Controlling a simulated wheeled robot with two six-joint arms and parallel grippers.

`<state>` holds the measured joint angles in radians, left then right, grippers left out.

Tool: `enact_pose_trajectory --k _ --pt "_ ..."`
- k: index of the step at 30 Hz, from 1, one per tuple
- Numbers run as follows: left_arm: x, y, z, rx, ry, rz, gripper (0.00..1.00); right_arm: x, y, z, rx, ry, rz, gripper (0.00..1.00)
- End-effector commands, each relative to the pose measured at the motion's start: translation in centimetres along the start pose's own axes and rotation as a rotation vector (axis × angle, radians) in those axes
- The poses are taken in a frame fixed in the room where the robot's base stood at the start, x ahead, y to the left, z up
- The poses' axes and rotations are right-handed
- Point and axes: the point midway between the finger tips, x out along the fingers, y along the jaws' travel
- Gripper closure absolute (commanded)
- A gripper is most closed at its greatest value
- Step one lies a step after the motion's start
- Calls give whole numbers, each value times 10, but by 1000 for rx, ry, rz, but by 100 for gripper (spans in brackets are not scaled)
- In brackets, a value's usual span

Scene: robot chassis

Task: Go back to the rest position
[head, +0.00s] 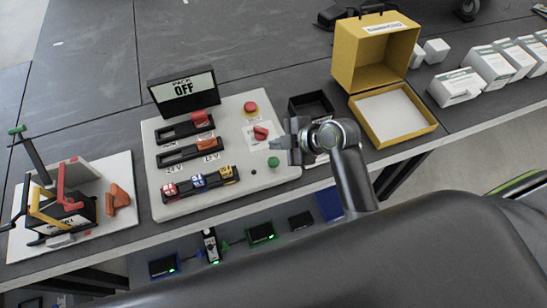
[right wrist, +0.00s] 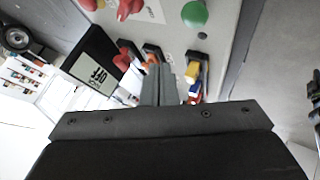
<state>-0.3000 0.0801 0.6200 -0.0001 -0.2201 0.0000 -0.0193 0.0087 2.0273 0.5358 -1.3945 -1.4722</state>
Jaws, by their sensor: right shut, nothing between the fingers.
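My right gripper (head: 281,143) is above the right edge of the white control panel (head: 220,176). Its fingers are together and hold nothing; they also show closed in the right wrist view (right wrist: 158,80). Next to it are a red rotary switch (head: 261,133) and a green button (head: 273,162); I cannot tell the exact gap. My left gripper is in neither view.
A black display reading "PACK OFF" (head: 184,88) stands behind the panel. A board with coloured levers (head: 120,165) is at left. A black tray (head: 311,104), an open yellow box (head: 374,62) and white boxes (head: 455,87) are at right. Lit devices (head: 261,232) sit below the table edge.

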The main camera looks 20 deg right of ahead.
Motion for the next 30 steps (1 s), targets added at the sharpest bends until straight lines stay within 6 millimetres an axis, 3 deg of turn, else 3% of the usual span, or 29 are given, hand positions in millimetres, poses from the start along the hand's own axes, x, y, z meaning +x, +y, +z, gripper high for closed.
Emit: enact_pose_trajectory --k 20,26,30 --pt "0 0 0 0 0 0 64 -2 -4 4 23 -13 -3 100" --pt "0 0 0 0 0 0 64 -25 -41 35 277 -146 -16 100" --pt "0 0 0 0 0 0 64 -56 -78 64 557 -297 9 100"
